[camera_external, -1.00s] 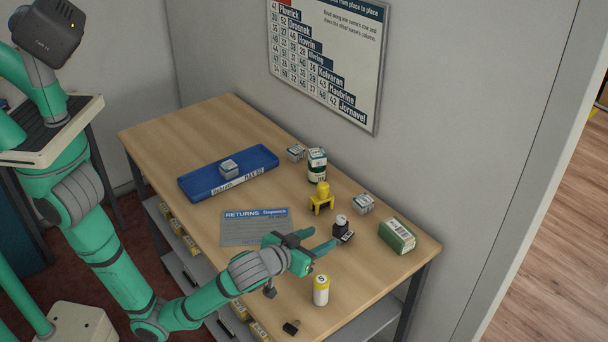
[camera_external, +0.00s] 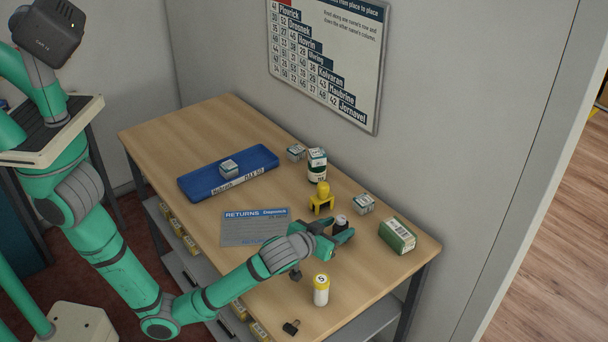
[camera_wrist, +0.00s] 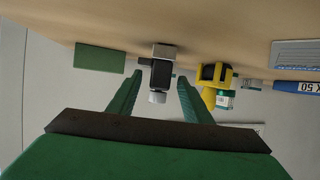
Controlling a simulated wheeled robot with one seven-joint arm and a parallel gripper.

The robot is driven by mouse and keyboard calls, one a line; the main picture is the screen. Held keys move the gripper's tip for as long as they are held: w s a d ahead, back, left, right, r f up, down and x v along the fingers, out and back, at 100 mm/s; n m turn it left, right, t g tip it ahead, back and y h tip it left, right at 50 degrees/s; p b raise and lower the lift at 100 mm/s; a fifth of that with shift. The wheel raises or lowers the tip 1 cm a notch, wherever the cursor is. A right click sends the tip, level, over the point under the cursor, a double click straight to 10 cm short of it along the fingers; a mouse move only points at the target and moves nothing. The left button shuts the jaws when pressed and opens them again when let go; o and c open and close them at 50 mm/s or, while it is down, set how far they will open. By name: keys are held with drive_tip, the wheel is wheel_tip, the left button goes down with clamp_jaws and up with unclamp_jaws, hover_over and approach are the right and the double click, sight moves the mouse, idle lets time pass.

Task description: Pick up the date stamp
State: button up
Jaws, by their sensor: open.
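A small black stamp with a pale round knob (camera_external: 341,220), which I take for the date stamp, stands upright on the counter toward its right end. My gripper (camera_external: 338,231) is open and low at this stamp, its fingers on either side. In the wrist view the black stamp (camera_wrist: 160,73) shows between the two green fingertips (camera_wrist: 161,82), with a gap on each side. Its lower part is partly hidden by my fingers in the external view.
A green-and-white box (camera_external: 397,236) lies to the right. A blue tray (camera_external: 200,187) and a returns sheet (camera_external: 240,232) lie left.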

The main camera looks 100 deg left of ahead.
drive_tip(key=shift+c, duration=0.6)
clamp_jaws()
